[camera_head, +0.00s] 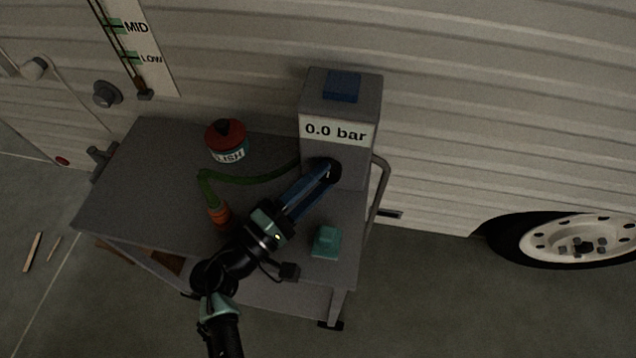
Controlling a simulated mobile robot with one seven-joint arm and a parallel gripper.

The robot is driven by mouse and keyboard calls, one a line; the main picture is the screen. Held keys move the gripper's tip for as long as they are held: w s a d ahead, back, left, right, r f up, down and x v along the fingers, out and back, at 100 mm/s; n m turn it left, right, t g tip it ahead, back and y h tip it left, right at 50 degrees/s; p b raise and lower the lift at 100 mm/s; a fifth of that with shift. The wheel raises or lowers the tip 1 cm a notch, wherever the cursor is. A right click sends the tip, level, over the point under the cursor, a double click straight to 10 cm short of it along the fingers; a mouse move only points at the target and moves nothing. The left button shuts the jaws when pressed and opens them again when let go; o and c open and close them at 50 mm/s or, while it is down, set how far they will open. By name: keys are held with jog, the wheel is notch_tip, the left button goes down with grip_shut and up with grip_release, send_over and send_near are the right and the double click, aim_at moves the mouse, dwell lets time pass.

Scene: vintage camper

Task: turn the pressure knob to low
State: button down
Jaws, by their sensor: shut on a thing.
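The grey pressure unit (312,92) stands on the cart with a display reading "0.0 bar" (336,131). A dark round knob (336,169) is on its front, below the display. My gripper (328,171) reaches up from below with its blue fingers at this knob and is shut on it. The fingers cover much of the knob, and its mark or setting cannot be read.
The grey cart top (140,165) carries a red-topped polish tin (226,140), a green hose (240,180) with an orange end, and a teal block (326,241). The camper wall (450,100) is close behind, with a MID/LOW scale (138,45) and grey knob (107,94) at left.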

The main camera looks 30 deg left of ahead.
dwell(0.4)
jog(key=shift+d, duration=0.1)
jog(key=shift+c, duration=1.6)
grip_release()
jog(key=shift+r, duration=0.1)
